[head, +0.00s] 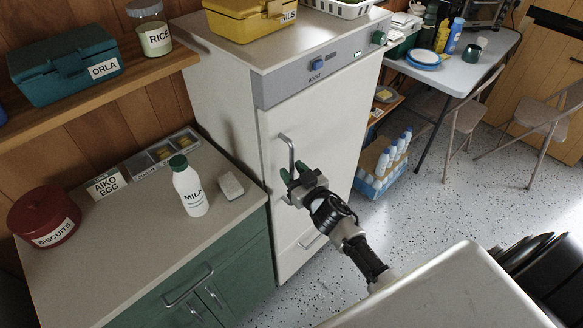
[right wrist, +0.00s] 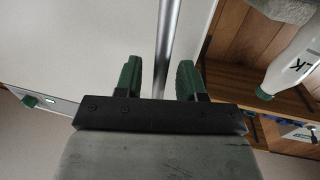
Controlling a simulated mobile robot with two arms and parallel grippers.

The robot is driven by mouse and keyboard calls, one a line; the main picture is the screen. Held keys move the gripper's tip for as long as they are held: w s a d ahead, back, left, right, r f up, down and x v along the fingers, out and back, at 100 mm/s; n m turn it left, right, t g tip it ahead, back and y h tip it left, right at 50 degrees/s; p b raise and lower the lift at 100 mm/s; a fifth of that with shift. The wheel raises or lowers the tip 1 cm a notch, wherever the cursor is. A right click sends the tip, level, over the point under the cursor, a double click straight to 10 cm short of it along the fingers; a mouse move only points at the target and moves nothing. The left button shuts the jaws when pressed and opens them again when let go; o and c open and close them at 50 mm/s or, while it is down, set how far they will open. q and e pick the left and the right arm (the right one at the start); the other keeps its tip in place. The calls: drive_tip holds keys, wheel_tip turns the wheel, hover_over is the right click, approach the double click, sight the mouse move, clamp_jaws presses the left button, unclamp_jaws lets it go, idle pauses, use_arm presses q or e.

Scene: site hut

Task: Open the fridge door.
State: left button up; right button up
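The white fridge (head: 320,110) stands in the middle of the head view, and its door looks closed. Its upright metal handle (head: 289,150) is at the door's left side; it also shows as a grey bar in the right wrist view (right wrist: 164,45). My right gripper (head: 291,178) is at the lower part of the handle. In the right wrist view the green fingers (right wrist: 159,78) are open, one on each side of the bar, with a gap to each finger. My left gripper is not in view.
A blue crate of bottles (head: 378,172) stands on the floor right of the fridge.

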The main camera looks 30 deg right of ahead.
drive_tip(key=shift+w, duration=0.45)
clamp_jaws()
drive_tip(key=shift+s, duration=0.15)
